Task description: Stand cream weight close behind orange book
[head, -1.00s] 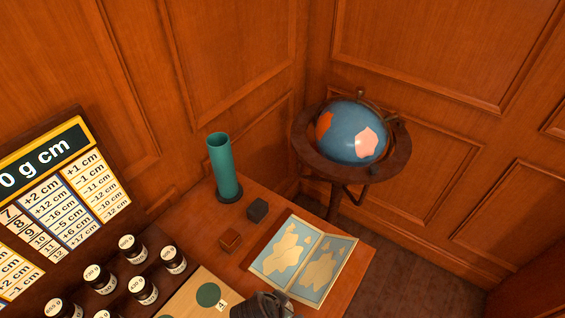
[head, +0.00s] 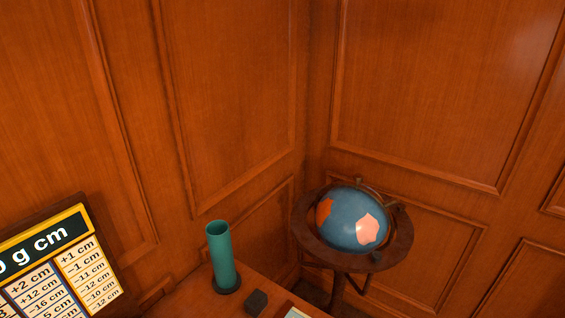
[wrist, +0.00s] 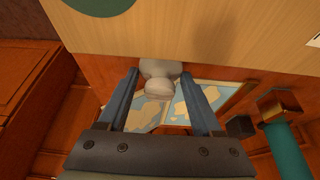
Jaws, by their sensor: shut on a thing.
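My gripper (wrist: 160,77) has two blue-grey fingers in the wrist view and is shut on the cream weight (wrist: 159,88). The weight is pale, with a rounded knob and a wider part that lies near the edge of a light wooden board. Whether the weight touches anything below cannot be told. No orange book can be made out in either view. The head view does not show my gripper or the weight.
The light board (wrist: 190,30) bears a green disc (wrist: 98,3). An open map book (wrist: 150,112), a brown block (wrist: 277,104), a dark block (head: 256,301) and a teal tube (head: 221,258) are on the desk. A globe (head: 352,220) stands in the corner. A number chart (head: 60,265) is at left.

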